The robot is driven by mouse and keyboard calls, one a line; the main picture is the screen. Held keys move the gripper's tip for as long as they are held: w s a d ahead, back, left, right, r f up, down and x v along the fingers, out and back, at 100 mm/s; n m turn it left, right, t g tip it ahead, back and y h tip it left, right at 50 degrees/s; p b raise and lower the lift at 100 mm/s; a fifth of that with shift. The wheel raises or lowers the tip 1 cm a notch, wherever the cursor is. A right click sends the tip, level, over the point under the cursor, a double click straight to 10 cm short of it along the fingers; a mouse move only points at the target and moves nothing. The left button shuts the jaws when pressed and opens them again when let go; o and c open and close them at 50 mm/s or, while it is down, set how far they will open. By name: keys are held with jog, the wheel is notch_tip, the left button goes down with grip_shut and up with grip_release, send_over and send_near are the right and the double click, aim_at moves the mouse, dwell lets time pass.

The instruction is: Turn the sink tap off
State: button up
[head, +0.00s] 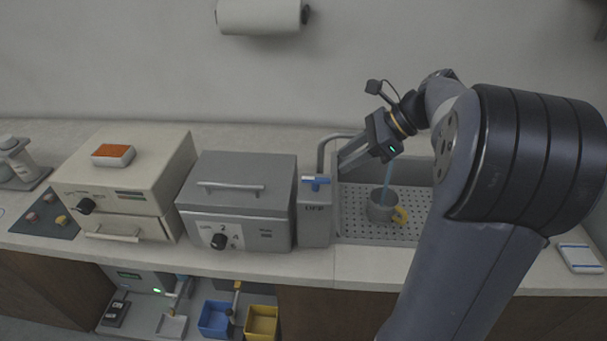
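The sink tap's grey spout (325,147) rises behind a grey box (314,222) and bends right, where my gripper hides its end. A blue stream of water (387,181) runs down into a grey mug (379,208) with a yellow handle, standing on the perforated sink floor (365,232). My gripper (343,162) hangs above the sink's left side, right of and above the lever, apart from it. Its finger gap is not clear.
A grey machine with a black knob (237,175) stands directly left of the tap box. Farther left is a cream machine (125,170) with an orange-topped block (113,155). A small white-and-blue item (579,257) lies at the right. A blue bin (214,317) and yellow bin (262,322) sit below.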

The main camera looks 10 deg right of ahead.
aim_at(317, 179)
jog(key=x, duration=1)
jog(key=shift+s, duration=0.1)
jog(key=shift+c, duration=0.5)
grip_shut()
